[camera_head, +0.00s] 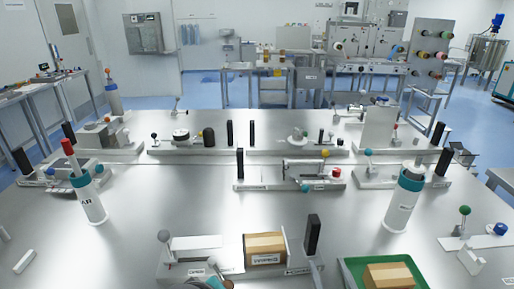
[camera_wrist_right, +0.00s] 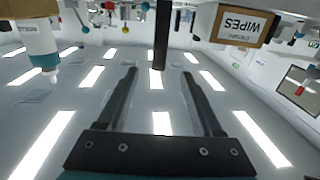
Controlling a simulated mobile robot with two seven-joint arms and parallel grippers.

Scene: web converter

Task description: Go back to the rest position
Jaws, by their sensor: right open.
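In the right wrist view my right gripper (camera_wrist_right: 160,74) has two long dark fingers spread apart. Nothing is held between them. A dark upright post shows past the gap between the fingertips. I cannot make out the right gripper clearly in the head view. My left gripper does not show in either view.
The steel table (camera_head: 180,215) holds a brown box (camera_head: 264,247) in a fixture and a green tray (camera_head: 350,272) with a box. White cylinders stand at left (camera_head: 91,200) and right (camera_head: 403,205). Fixtures line the back. Bare table lies between the cylinders.

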